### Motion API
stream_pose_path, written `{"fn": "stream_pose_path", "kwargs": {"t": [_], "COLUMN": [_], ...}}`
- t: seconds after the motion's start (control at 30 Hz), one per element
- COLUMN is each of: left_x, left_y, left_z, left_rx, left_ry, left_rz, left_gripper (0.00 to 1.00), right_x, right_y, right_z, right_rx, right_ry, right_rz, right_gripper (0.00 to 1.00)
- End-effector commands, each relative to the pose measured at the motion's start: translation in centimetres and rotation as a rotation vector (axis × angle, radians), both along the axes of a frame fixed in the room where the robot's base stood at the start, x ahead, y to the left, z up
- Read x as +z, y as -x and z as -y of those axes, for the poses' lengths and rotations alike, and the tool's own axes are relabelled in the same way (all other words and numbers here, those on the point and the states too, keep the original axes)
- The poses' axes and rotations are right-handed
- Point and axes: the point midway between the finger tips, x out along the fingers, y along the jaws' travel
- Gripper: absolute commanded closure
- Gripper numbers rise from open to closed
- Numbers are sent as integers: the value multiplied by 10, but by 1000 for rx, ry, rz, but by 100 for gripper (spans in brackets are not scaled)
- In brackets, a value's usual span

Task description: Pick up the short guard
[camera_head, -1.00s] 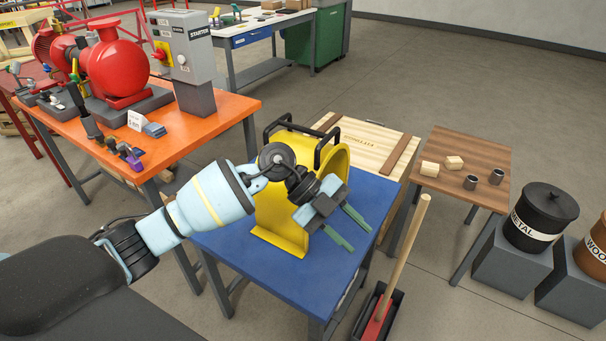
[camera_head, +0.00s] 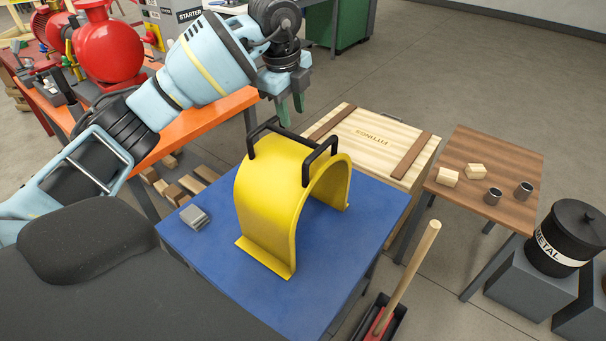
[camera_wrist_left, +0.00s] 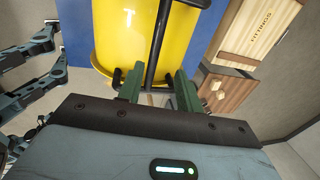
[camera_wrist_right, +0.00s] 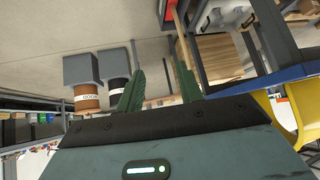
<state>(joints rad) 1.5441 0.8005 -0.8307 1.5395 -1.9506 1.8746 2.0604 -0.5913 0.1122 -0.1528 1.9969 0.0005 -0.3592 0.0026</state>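The short guard is a yellow arched cover (camera_head: 272,200) with two black handles on top. It stands upright on the blue table (camera_head: 190,250). My left gripper (camera_head: 291,106) hangs fingers-down above and just behind the far handle in the head view, apart from it as far as I can tell. In the left wrist view its green fingers (camera_wrist_left: 159,88) are spread, with a black handle bar (camera_wrist_left: 160,40) lying between and beyond them and the yellow guard (camera_wrist_left: 118,35) below. My right gripper (camera_wrist_right: 158,88) is out of the head view; its wrist view shows its fingers spread and empty.
A small grey block (camera_head: 195,217) lies on the blue table left of the guard. A wooden crate (camera_head: 372,142) stands behind it. A brown side table (camera_head: 500,165) holds blocks and cups. A wooden handle (camera_head: 412,265) rises from a red tool at the front right.

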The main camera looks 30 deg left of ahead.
Motion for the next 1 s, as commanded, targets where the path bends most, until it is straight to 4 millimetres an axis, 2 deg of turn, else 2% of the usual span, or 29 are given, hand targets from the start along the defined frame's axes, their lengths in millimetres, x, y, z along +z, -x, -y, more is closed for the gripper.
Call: {"fn": "stream_pose_path", "kwargs": {"t": [0.17, 0.33, 0.63, 0.9, 1.0], "left_x": [-2, -18, -31, -68, -75], "left_y": [0, -3, -5, -8, -10], "left_z": [0, 0, -1, -6, -6], "left_rx": [1, 0, 0, 0, 0], "left_ry": [0, 1, 1, 1, 1], "left_rz": [-1, -3, -1, -3, 0], "left_gripper": [65, 65, 65, 65, 65], "right_x": [-7, -12, -7, -5, -5], "right_y": [13, 22, 14, 11, 11], "right_z": [0, 1, 0, 0, 0], "right_rx": [1, 1, 1, 0, 0], "right_ry": [2, 3, 2, 1, 1], "right_rz": [-29, -49, -31, -23, -24], "right_gripper": [64, 64, 64, 64, 64]}}
